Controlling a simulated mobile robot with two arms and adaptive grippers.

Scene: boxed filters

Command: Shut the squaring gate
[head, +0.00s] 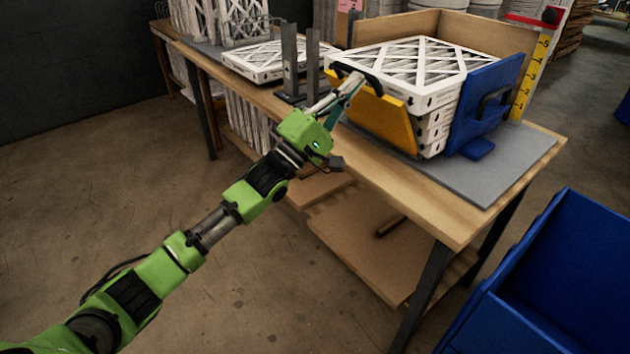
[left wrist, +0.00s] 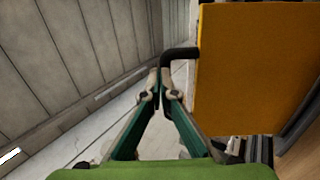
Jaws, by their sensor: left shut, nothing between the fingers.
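The yellow gate panel (head: 378,120) stands along the front-left side of a stack of white-framed filters (head: 425,62) on the bench. It looks tilted outward at its top, and I cannot tell whether it touches the stack. A black handle (head: 362,74) sits at its upper edge. My left gripper (head: 350,82) is shut and empty right by this handle. In the left wrist view, the closed fingertips (left wrist: 160,88) are just below the black handle (left wrist: 180,53), with the yellow panel (left wrist: 250,70) to the right. Contact is unclear. My right gripper is not in view.
A blue panel (head: 490,95) with a black handle stands at the stack's right side, near a yellow ruler post (head: 534,65). Grey uprights (head: 290,62) and another filter (head: 265,62) are left on the bench (head: 445,220). A blue bin (head: 560,270) is at lower right.

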